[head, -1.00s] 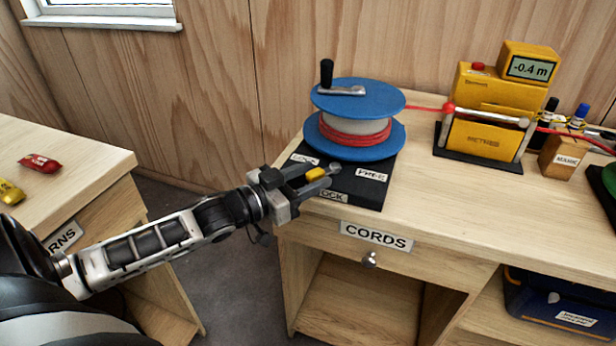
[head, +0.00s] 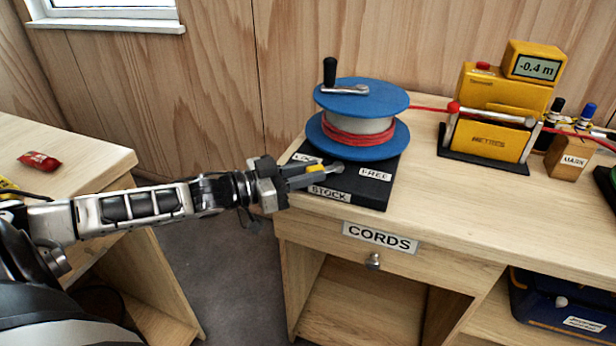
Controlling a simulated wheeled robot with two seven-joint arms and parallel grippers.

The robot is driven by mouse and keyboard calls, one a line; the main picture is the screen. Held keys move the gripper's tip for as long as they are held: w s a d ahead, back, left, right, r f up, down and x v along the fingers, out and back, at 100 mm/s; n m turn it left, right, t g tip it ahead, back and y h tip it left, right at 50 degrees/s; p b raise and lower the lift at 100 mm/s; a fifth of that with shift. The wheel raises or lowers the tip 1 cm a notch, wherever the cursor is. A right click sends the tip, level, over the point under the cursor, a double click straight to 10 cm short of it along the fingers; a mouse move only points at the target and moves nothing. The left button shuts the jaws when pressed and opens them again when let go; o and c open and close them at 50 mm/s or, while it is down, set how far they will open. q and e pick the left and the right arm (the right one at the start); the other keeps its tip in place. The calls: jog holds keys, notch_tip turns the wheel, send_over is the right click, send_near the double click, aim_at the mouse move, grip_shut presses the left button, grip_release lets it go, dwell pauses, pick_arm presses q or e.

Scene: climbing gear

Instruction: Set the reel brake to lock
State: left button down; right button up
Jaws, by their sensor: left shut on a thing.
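The reel (head: 361,122) has blue flanges and red cord, and stands on a black base (head: 372,194). The brake lever has a yellow grip (head: 317,168) and a metal pivot end (head: 339,168) at the front of the base. The lever points left, just short of the LOCK label (head: 305,158), which is partly hidden. The FREE label (head: 375,174) lies to the right of the pivot. My left gripper (head: 316,174) comes in from the left and is shut on the lever's yellow grip. My right gripper is not in view.
A STOCK label (head: 329,194) is on the base's front. A yellow meter (head: 490,112) reading -0.4 m stands to the right, with the red cord running to it. A wooden MARK block (head: 568,158) is beyond. The CORDS drawer (head: 345,252) is shut.

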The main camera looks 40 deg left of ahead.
pick_arm(q)
jog(key=c, duration=1.2)
grip_release()
jog(key=shift+c, duration=0.2)
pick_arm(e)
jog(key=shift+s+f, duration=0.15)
pick_arm(q)
jog(key=shift+s, duration=0.1)
jog(key=p+v, duration=0.5)
jog(key=v, duration=1)
jog(key=shift+s+p, duration=0.3)
jog(key=shift+p, duration=0.05)
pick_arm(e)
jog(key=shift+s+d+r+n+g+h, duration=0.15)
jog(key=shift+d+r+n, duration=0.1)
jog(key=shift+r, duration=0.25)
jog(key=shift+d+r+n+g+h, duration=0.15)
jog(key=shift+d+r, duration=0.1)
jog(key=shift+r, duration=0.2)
pick_arm(q)
jog(key=shift+a, duration=0.15)
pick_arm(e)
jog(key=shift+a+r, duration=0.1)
